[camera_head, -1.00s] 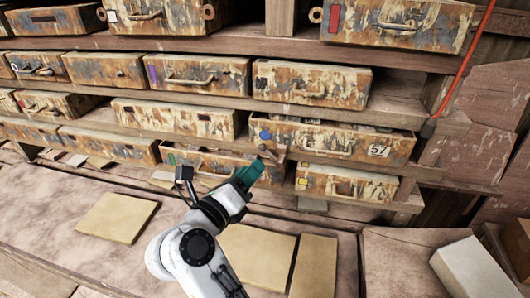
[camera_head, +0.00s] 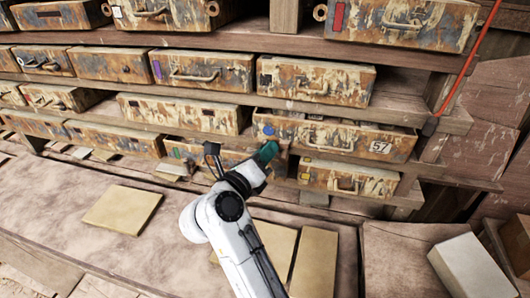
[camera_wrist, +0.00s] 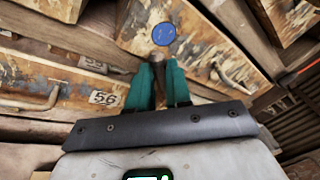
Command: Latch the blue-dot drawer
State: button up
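The blue-dot drawer (camera_head: 340,138) bears the number 57 and sits in the lower right of the rack. Its top edge shows, and its front stands out from the shelf. The blue dot (camera_wrist: 164,34) is near the drawer's left end. My gripper (camera_head: 268,152) is at the drawer's lower left, just below the dot. In the wrist view its two teal fingers (camera_wrist: 158,78) stand close together on either side of a brown wooden latch piece (camera_wrist: 156,62). Whether they grip it or only straddle it is unclear. In the head view my gripper hides most of this piece.
The yellow-dot drawer (camera_head: 350,178) is directly below, and the green-dot drawer (camera_head: 200,155) is at lower left, behind my arm. Flat tan tiles (camera_head: 122,209) lie on the bench. A pale block (camera_head: 468,266) and a red cord (camera_head: 470,52) are at right.

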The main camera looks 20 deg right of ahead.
grip_shut()
jog(key=shift+s+d+r+m, duration=0.15)
jog(key=shift+r+m, duration=0.1)
jog(key=shift+m, duration=0.55)
jog(key=shift+o, duration=2.2)
grip_release()
jog(key=b+v, duration=0.3)
jog(key=v, duration=0.7)
jog(key=shift+s+a+r, duration=0.2)
jog(key=shift+s+a, duration=0.05)
jog(key=shift+a, duration=0.05)
